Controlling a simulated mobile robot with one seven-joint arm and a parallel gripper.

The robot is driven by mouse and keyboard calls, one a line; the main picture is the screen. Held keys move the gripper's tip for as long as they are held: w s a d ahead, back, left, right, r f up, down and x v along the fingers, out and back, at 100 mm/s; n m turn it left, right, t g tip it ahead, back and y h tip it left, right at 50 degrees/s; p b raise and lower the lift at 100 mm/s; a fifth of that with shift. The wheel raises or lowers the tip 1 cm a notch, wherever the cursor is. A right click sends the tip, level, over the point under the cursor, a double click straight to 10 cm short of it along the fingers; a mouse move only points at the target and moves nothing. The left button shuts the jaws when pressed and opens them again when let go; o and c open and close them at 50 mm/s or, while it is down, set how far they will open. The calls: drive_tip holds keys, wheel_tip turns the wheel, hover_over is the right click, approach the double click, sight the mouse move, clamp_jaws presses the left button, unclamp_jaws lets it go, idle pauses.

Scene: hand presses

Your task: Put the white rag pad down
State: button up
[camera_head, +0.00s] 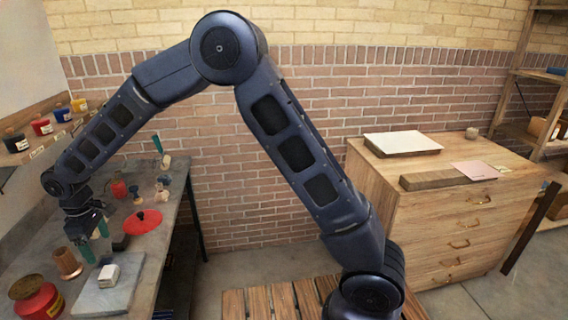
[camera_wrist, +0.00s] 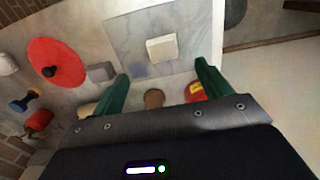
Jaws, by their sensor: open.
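The white rag pad (camera_head: 108,275) is a small pale block resting on a grey slab (camera_head: 92,298) on the bench at left. In the wrist view the pad (camera_wrist: 162,48) lies flat on the slab (camera_wrist: 123,36), just beyond my fingertips and between their lines. My gripper (camera_head: 97,247) points down above the bench near the slab. Its two green fingers (camera_wrist: 162,70) are spread wide with nothing between them. The pad appears apart from both fingers.
A copper cylinder (camera_head: 67,264) and a red tin (camera_head: 40,303) stand left of the slab. A red disc with a black knob (camera_head: 142,222) and a dark block (camera_head: 120,242) are behind it. Stamps and small tools crowd the bench's far end. A wooden cabinet (camera_head: 450,220) stands right.

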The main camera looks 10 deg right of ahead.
drive_tip(key=w+d+r+m+t, duration=0.1)
drive_tip(key=w+d+r+m, duration=0.1)
drive_tip(key=w+d+r, duration=0.6)
drive_tip(key=w+d+r+m, duration=0.2)
drive_tip(key=w+d+r, duration=0.25)
drive_tip(key=d, duration=0.55)
drive_tip(key=w+d+r+m+t, duration=0.1)
drive_tip(key=w+d+r+m, duration=0.15)
drive_tip(key=d, duration=0.75)
drive_tip(key=w+d+r+m, duration=0.2)
drive_tip(key=d+r, duration=0.2)
drive_tip(key=d, duration=0.5)
drive_tip(key=s+d+r+m+t, duration=0.1)
drive_tip(key=s+d+m, duration=0.1)
drive_tip(key=d, duration=0.7)
drive_tip(key=s+d+r+m, duration=0.2)
drive_tip(key=s+d, duration=0.1)
drive_tip(key=d, duration=0.6)
drive_tip(key=s+d+f+m+t, duration=0.1)
drive_tip(key=s+d+m, duration=0.4)
drive_tip(key=s+d, duration=0.6)
drive_tip(key=shift+s+d+f+t, duration=0.15)
drive_tip(key=shift+d+f+t, duration=0.15)
drive_tip(key=shift+d+f, duration=0.65)
drive_tip(key=shift+o, duration=0.4)
drive_tip(key=shift+d+r+m, duration=0.2)
drive_tip(key=shift+r+m, duration=0.05)
drive_tip(key=shift+r, duration=0.05)
